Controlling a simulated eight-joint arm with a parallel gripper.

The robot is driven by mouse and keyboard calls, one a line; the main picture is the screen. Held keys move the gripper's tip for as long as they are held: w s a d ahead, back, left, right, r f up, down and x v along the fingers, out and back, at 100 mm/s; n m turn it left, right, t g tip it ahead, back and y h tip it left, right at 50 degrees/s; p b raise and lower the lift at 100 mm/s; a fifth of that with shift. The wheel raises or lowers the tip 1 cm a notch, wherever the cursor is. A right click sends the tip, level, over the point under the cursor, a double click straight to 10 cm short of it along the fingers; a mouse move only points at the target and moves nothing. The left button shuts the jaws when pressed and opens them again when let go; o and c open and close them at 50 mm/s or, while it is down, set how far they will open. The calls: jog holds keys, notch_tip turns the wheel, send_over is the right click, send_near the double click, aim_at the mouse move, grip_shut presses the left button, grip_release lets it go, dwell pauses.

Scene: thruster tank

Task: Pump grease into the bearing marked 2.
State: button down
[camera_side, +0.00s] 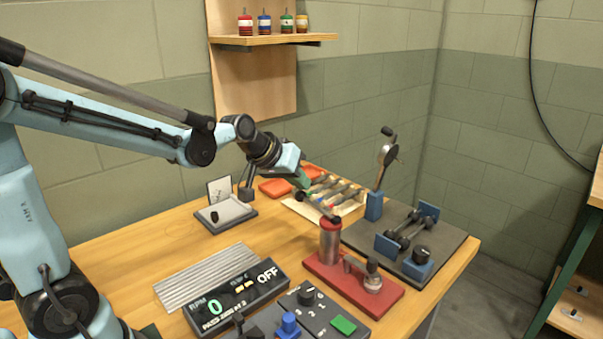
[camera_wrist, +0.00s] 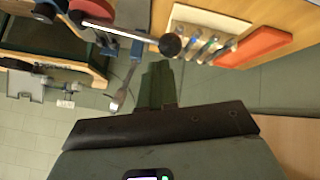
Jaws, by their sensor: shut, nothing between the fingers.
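A pump-like unit stands on a red base (camera_side: 352,285), with an upright grey cylinder (camera_side: 330,245) under a red cap. In the wrist view, a pale rod (camera_wrist: 110,32) with a black ball knob (camera_wrist: 171,44) shows just past my fingertips. Blue bearing blocks (camera_side: 387,245) carry dark shafts on a dark plate (camera_side: 450,243) at the right. I cannot read a mark 2 on any of them. My gripper (camera_side: 303,180) is shut and empty, above and left of the cylinder; its dark green fingers (camera_wrist: 156,72) are together. I cannot tell whether they touch the knob.
A rack of tools (camera_side: 335,195) and a red tray (camera_side: 274,188) lie behind. A dial gauge stand (camera_side: 374,207) rises at the back right. An RPM display (camera_side: 236,301) reads 0 and OFF, beside a control panel (camera_side: 322,318).

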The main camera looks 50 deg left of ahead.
jog(key=shift+a+f, duration=0.2)
jog(key=shift+f, duration=0.45)
jog(key=shift+a+f, duration=0.15)
jog(key=shift+f, duration=0.45)
dwell(1.3)
dwell(0.5)
jog(key=shift+d+r, duration=0.25)
jog(key=shift+r, duration=0.65)
jog(key=shift+d+r, duration=0.25)
jog(key=shift+r, duration=0.65)
jog(key=shift+d+r, duration=0.25)
jog(key=shift+r, duration=0.65)
jog(key=r, duration=0.2)
jog(key=d+r, duration=0.1)
jog(key=r, duration=0.2)
jog(key=shift+d, duration=0.15)
jog(key=shift+f, duration=0.1)
jog(key=s+d+f+m, duration=0.1)
jog(key=s+f, duration=0.3)
jog(key=s, duration=0.4)
jog(key=s+d+f+m+g, duration=0.1)
jog(key=s+d+f+m, duration=0.1)
jog(key=s+f, duration=0.3)
jog(key=s+m, duration=0.1)
jog(key=s, duration=0.2)
jog(key=shift+d+f+g, duration=0.2)
jog(key=shift+g, duration=0.1)
